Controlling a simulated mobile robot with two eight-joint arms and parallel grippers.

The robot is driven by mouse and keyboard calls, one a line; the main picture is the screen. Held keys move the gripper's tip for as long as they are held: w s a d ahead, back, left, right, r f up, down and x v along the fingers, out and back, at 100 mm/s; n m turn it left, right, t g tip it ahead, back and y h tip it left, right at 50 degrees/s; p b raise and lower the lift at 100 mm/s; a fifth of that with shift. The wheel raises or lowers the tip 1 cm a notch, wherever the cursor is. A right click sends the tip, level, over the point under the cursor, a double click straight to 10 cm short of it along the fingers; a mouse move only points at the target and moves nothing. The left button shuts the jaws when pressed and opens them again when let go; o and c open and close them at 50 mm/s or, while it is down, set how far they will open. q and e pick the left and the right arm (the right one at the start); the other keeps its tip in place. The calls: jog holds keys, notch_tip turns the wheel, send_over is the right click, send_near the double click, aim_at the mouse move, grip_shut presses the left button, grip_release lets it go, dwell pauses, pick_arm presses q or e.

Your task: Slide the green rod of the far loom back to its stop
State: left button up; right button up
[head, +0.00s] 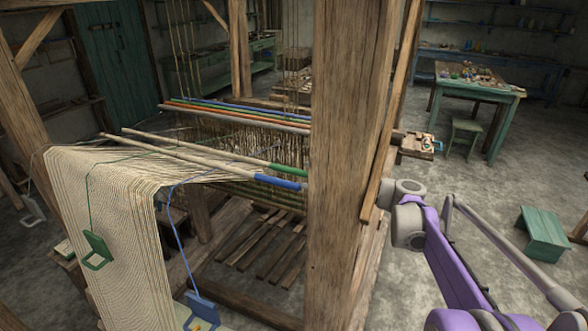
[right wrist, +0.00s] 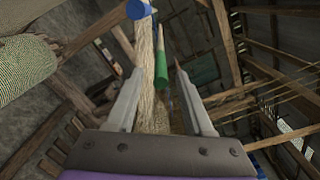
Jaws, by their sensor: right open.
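The rod with the green end (head: 288,170) lies across the loom's pale warp threads, its green end pointing right toward the thick wooden post. A rod with a blue end (head: 278,182) lies nearer, roughly parallel to it. In the right wrist view the green end (right wrist: 160,76) shows ahead, between the spread fingertips in the picture. The blue end (right wrist: 138,9) is at the top of that view. My right gripper (right wrist: 161,68) is open and empty; contact with the rod cannot be told. In the head view the post hides its fingers. My left gripper is not in view.
The thick post (head: 348,150) stands between the warp and my right arm. Blue, green and orange bars (head: 240,113) cross the loom farther back. A green cord tag (head: 96,250) and a blue one (head: 201,306) hang near the warp cloth. Floor at right is mostly clear around a green stool (head: 544,232).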

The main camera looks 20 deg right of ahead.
aim_at(274, 167)
jog(key=x, duration=0.5)
jog(key=shift+w+a+p, duration=0.2)
jog(key=shift+w+p, duration=0.1)
grip_shut()
dwell(1.1)
